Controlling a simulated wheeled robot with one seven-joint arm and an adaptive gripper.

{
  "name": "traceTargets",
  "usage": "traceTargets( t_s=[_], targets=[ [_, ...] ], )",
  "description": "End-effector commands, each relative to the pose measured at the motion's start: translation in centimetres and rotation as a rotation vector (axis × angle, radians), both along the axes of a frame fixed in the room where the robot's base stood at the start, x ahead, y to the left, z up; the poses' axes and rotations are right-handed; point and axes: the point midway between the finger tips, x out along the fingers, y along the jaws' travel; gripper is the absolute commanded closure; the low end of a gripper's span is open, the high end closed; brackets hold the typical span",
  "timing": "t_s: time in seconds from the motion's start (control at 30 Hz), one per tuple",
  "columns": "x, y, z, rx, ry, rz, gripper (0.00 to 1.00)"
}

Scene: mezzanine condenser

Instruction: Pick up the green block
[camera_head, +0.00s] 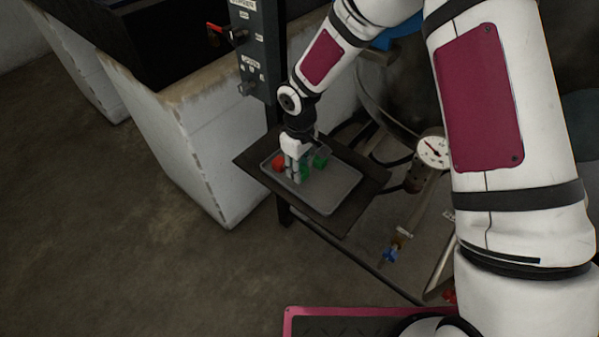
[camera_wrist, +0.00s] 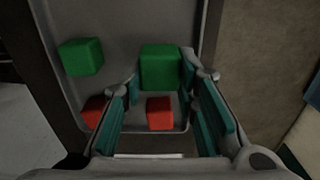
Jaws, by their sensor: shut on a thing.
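In the wrist view a green block (camera_wrist: 160,66) sits between the fingertips of my gripper (camera_wrist: 161,84), which is shut on it. In the head view my gripper (camera_head: 297,174) points down over the grey tray (camera_head: 338,197), and this green block (camera_head: 304,170) shows partly beside the fingers. I cannot tell whether it touches the tray. A second green block (camera_wrist: 81,57) lies apart, to the left in the wrist view; it also shows in the head view (camera_head: 320,161).
A red block (camera_wrist: 160,113) lies in the wrist view between my fingers, nearer the palm. Another red block (camera_wrist: 94,111) is partly hidden by the left finger. The tray rests on a dark shelf (camera_head: 257,174). A post with switches (camera_head: 253,50) and a gauge (camera_head: 433,150) stand close by.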

Motion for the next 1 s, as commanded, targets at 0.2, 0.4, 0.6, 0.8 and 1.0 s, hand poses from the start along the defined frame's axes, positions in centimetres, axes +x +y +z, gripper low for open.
traceTargets(
  t_s=[0.2,0.4,0.6,0.8,1.0],
  targets=[
    [-3.8,-0.9,1.1,-0.003,0.001,0.005,0.98],
    [-8.8,-2.2,1.6,-0.003,0.000,0.004,0.98],
    [-12.9,-3.2,1.9,-0.001,0.000,0.003,0.98],
    [-14.9,-3.8,2.1,-0.001,-0.001,0.001,0.98],
    [-15.5,-3.9,2.2,0.001,-0.001,0.001,0.98]
  ],
)
